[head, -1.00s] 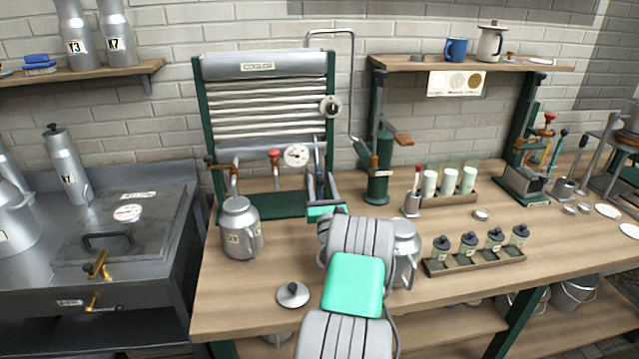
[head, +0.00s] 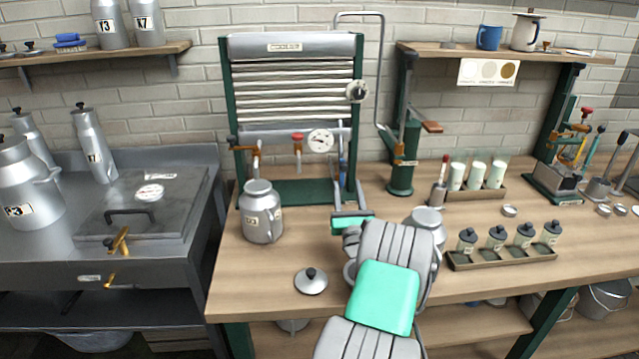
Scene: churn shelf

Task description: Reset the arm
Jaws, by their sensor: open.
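My arm reaches in from the bottom over the front of the wooden bench (head: 245,285). My gripper (head: 343,178) points away toward the cooler (head: 292,95), its fingers upright in front of the cooler's right post. The fingers are thin and partly lost against the cooler; I see nothing held between them. A metal can (head: 261,212) stands left of the gripper. A second can (head: 425,218) is partly hidden behind my arm. A loose lid with a black knob (head: 311,281) lies left of the arm.
A green pump post (head: 403,155) stands right of the gripper. A rack of small jars (head: 500,257) and a rack of white sample tubes (head: 475,195) are on the right. A steel vat (head: 140,215) is at left. Bench space in front of the left can is clear.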

